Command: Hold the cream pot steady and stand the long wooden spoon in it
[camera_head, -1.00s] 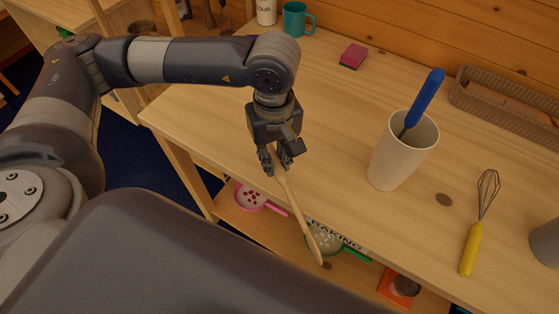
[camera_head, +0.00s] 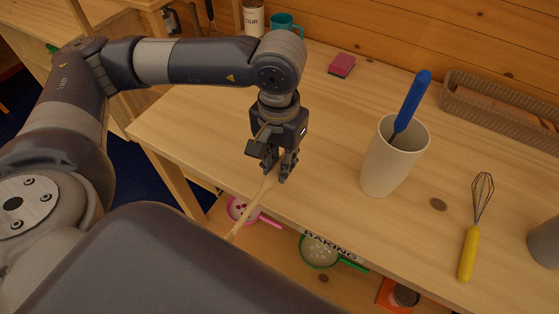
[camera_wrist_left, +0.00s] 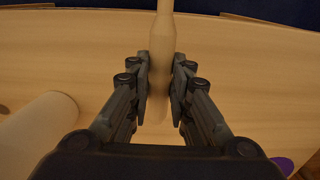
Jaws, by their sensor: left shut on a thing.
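The cream pot (camera_head: 387,168) stands upright on the table, right of my left gripper, with a blue-handled utensil (camera_head: 411,102) leaning in it. My left gripper (camera_head: 276,173) points down near the table's front edge, shut on the long wooden spoon (camera_head: 252,208). The spoon slants from the fingers toward the lower left, past the front edge. In the left wrist view, the spoon (camera_wrist_left: 162,42) lies between both fingers and the pale pot (camera_wrist_left: 38,125) shows at the left. The spoon and pot are apart. My right gripper is not in view.
A yellow-handled whisk (camera_head: 469,252) lies right of the pot, with a grey container (camera_head: 546,242) at the right edge. A pink sponge (camera_head: 342,65), teal mug (camera_head: 285,22) and woven basket (camera_head: 480,105) are farther back. Bare table lies between gripper and pot.

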